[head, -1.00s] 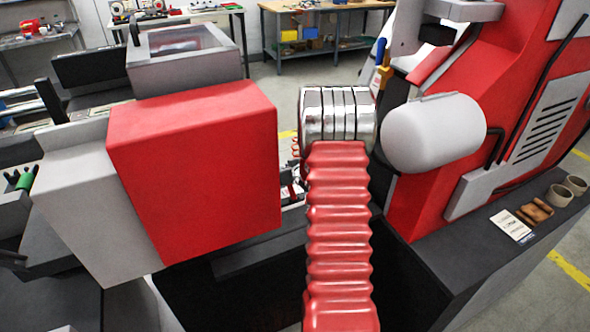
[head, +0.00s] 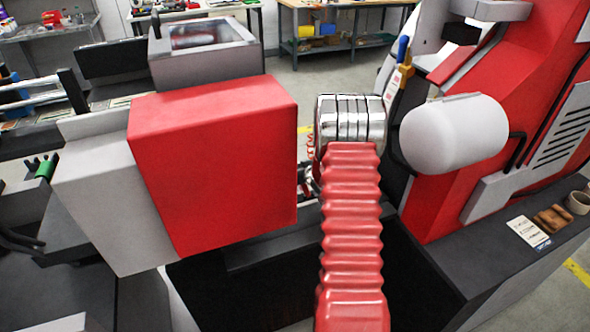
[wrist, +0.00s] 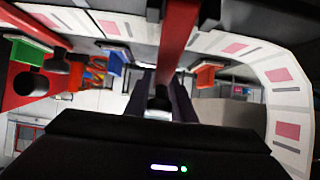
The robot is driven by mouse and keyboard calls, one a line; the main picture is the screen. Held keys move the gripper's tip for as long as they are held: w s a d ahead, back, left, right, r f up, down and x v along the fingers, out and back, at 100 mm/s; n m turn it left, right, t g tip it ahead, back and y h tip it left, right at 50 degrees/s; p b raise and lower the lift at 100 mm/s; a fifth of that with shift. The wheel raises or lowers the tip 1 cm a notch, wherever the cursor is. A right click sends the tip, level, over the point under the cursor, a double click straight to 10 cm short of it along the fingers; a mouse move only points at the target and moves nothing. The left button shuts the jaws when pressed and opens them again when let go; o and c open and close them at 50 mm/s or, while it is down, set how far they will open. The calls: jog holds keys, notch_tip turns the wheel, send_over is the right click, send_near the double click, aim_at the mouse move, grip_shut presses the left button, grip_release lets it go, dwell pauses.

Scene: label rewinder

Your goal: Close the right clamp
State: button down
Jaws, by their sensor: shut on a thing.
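My gripper (wrist: 163,92) shows in the wrist view as two dark fingers. They are shut on a red bar (wrist: 181,35) that runs up to the top edge of the picture. Whether this bar is part of the right clamp I cannot tell. An orange-red block (wrist: 207,73) stands to the right of the fingers, and a blue block (wrist: 113,62) to the left; neither touches them. In the head view my arm reaches down behind the red housing, and my gripper and the clamps are hidden.
The large red box housing (head: 212,165) stands close to the left of my arm. A white rounded cylinder (head: 453,134) is on the right. A label web (wrist: 285,90) with pink labels curves around the wrist view. A green block (wrist: 28,52) is at far left.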

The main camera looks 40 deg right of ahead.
jog(key=shift+s+a+f, duration=0.15)
jog(key=shift+s+f, duration=0.1)
jog(key=shift+f, duration=0.25)
jog(key=c, duration=1.9)
grip_release()
jog(key=o, duration=0.4)
jog(key=shift+w+r, duration=0.1)
jog(key=shift+r, duration=0.15)
jog(key=shift+c, duration=0.2)
jog(key=shift+r, duration=0.1)
jog(key=v, duration=1.3)
jog(key=shift+s, duration=0.3)
jog(key=shift+s+r, duration=0.1)
jog(key=shift+s, duration=0.05)
